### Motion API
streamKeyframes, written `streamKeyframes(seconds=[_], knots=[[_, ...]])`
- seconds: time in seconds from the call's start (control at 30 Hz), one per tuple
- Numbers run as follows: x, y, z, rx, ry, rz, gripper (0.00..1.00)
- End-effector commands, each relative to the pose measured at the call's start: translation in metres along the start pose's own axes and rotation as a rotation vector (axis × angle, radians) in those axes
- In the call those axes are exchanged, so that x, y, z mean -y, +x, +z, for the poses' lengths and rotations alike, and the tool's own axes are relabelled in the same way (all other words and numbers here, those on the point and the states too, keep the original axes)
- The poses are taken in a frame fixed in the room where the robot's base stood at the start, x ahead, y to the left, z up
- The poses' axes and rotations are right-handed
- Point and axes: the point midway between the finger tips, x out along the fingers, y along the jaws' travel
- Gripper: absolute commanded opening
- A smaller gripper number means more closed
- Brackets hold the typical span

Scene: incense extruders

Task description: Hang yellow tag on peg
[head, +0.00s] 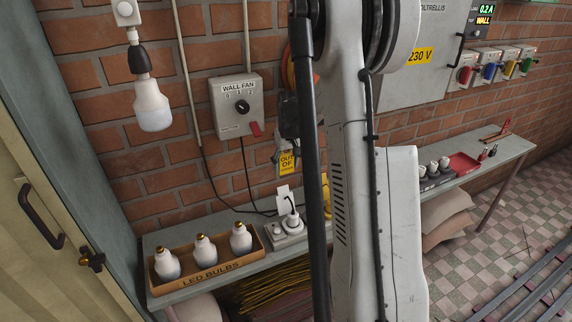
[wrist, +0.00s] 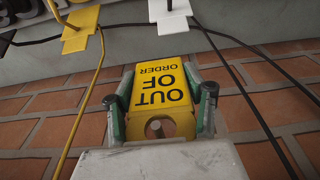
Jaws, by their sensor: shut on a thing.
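The yellow tag (wrist: 160,92) reads OUT OF ORDER, upside down in the wrist view, and has a round hole near its lower edge there. My gripper (wrist: 160,104) is shut on it, one finger along each side. In the head view the tag (head: 287,162) hangs below my gripper (head: 284,152), in front of the brick wall and above the shelf. My arm covers much of the wall just right of it.
A wall fan switch box (head: 237,107) is left of the tag. Below are a white plug (head: 292,222) with a white card (head: 283,198), cords, and an LED bulb box (head: 208,277) on the shelf. A hanging bulb (head: 152,105) is far left. Cables (wrist: 235,75) run beside my gripper.

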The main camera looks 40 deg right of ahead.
Motion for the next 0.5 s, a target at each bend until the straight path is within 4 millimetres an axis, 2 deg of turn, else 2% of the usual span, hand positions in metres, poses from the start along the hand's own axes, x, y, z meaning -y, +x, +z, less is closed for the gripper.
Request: streamKeyframes(seconds=[0.17, 0.2, 0.37, 0.5], knots=[[0.0000, 0.0000, 0.0000, 0.000, 0.000, 0.000, 0.24], [0.0000, 0.0000, 0.0000, 0.000, 0.000, 0.000, 0.48], [0.0000, 0.0001, 0.0000, 0.000, 0.000, 0.000, 0.69], [-0.0001, 0.0001, 0.0000, 0.000, 0.000, 0.000, 0.69]])
